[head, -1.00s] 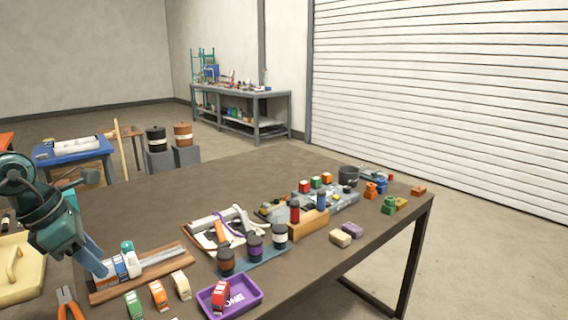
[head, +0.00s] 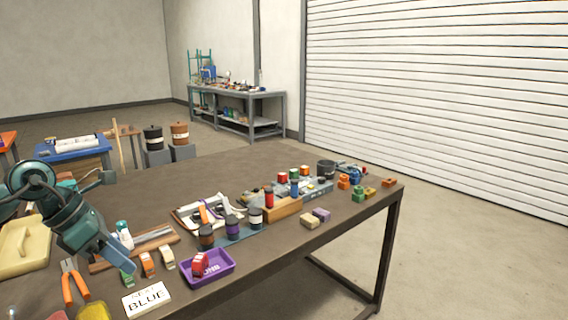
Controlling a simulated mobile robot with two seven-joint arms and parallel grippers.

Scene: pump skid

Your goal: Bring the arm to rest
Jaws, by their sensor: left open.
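My left arm comes in from the left in the head view. My left gripper (head: 121,262) is open, with its blue-grey fingers pointing down and to the right. It appears above the wooden rail board (head: 160,246) and partly covers the blocks there. A green block (head: 127,279) shows just below the fingertips. I cannot tell whether the fingers touch anything. My right gripper is not in view.
Near the gripper are orange-handled pliers (head: 72,283), an orange block (head: 148,264), a purple tray (head: 208,266) and a white card lettered BLUE (head: 146,300). Several jars and small blocks stand farther right.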

